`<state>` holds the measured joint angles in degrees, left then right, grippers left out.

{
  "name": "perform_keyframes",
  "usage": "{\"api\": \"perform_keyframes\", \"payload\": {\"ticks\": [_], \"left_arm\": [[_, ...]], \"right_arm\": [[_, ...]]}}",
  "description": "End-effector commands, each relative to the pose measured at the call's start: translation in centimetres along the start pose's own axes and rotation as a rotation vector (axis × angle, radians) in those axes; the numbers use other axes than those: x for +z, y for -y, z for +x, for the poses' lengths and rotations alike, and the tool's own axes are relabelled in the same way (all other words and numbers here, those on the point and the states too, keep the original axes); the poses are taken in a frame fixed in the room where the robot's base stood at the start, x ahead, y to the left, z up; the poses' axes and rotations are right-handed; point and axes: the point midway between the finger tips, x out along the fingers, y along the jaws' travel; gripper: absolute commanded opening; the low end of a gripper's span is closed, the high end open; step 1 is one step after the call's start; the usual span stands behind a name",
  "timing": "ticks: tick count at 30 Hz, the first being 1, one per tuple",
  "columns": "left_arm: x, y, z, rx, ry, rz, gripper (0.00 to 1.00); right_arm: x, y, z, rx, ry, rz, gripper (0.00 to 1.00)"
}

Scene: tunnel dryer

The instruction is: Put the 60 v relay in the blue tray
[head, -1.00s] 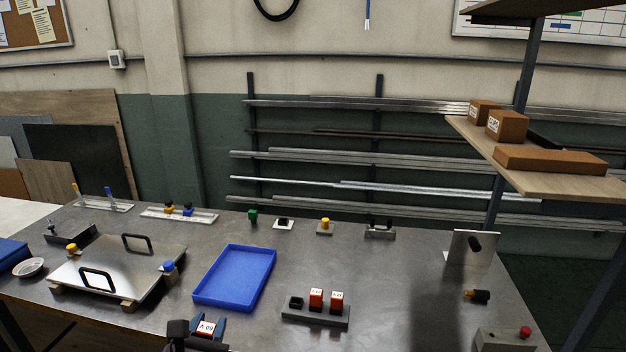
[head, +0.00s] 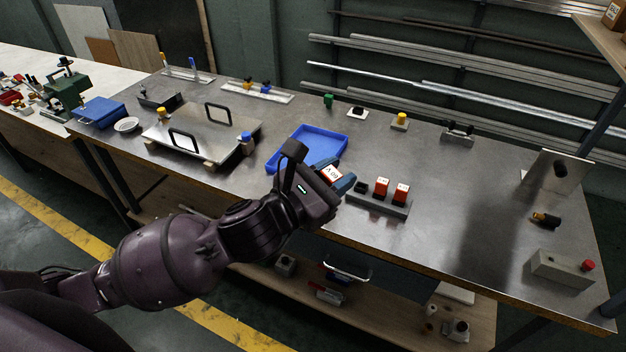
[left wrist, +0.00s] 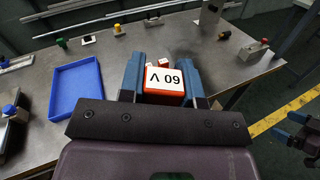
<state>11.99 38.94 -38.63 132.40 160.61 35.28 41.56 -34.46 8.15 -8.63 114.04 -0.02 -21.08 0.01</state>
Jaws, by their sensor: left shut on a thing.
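My left gripper (head: 337,179) is shut on the 60 V relay (head: 331,173), a red-orange block with a white label. In the left wrist view the relay (left wrist: 164,84) sits between the two blue fingers of the left gripper (left wrist: 162,78), its "60 V" label upside down. The blue tray (head: 312,143) lies on the metal bench just beyond the gripper and looks empty. In the left wrist view the tray (left wrist: 77,88) is left of the relay. My right gripper (left wrist: 291,126) shows at the right edge of the left wrist view, its fingers apart and empty.
A grey rack (head: 372,202) with two red relays and a dark empty socket stands right of the held relay. A metal plate with black handles (head: 205,135) lies left of the tray. Small buttons and fixtures line the back. The bench right of centre is mostly clear.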

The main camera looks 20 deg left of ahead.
Motion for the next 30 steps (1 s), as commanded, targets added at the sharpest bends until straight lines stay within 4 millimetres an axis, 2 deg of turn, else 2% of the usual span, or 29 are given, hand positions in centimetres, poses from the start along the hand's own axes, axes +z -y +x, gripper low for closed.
{"api": "perform_keyframes", "payload": {"ticks": [3, 6, 16, 23, 30], "left_arm": [[1.5, 1.0, 0.6, -0.069, 0.018, 0.004, 0.00], [2.3, 1.6, 0.9, -0.107, 0.027, 0.005, 0.00], [3.4, 2.5, 1.4, -0.168, 0.039, 0.001, 0.00], [2.8, 3.0, 2.4, -0.223, 0.051, 0.002, 0.00], [0.8, 3.9, 4.6, -0.363, 0.080, 0.002, 0.00]], "right_arm": [[0.0, 0.0, 0.0, 0.000, 0.000, 0.000, 0.93], [0.0, 0.0, 0.0, 0.000, 0.000, 0.000, 0.93], [0.0, 0.0, 0.0, 0.000, 0.000, 0.000, 0.93], [0.0, 0.0, 0.0, 0.000, 0.001, 0.000, 0.93], [0.0, 0.0, 0.0, 0.000, 0.001, 0.000, 0.93]]}}
